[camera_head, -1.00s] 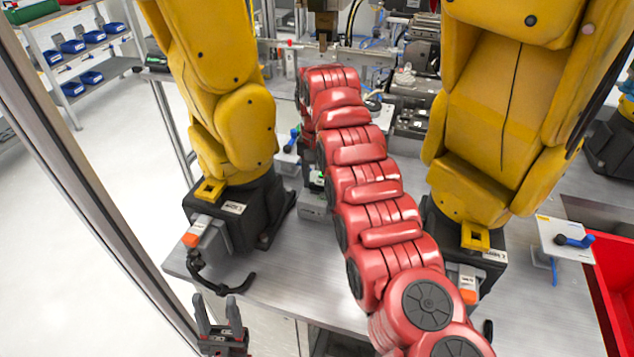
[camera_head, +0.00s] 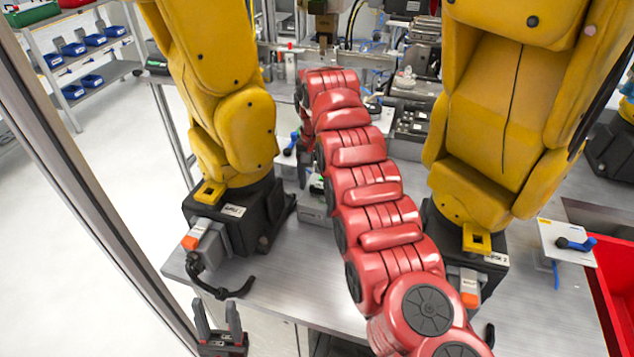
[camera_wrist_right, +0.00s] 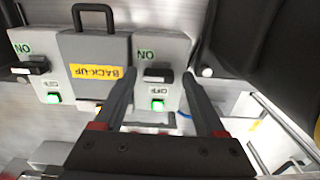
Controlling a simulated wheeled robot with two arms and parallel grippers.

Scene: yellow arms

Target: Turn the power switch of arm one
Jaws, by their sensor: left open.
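In the right wrist view, a grey switch box shows two black rotary switches. The right switch (camera_wrist_right: 157,75), with ON and OFF marks upside down and a lit green lamp below, lies between the fingertips of my right gripper (camera_wrist_right: 159,78). These fingers are open, with a gap on each side of the knob. The left switch (camera_wrist_right: 30,66) is beside a yellow BACK-UP label and has its own green lamp. My left gripper (camera_head: 218,318) is open and empty at the bottom left.
Two yellow robot arms stand on the metal table (camera_head: 290,300), the left one (camera_head: 235,125) and the right one (camera_head: 490,120), each on a black base. A red bin (camera_head: 612,290) and a plate with a blue handle (camera_head: 570,243) are at the right. Open floor is at the left.

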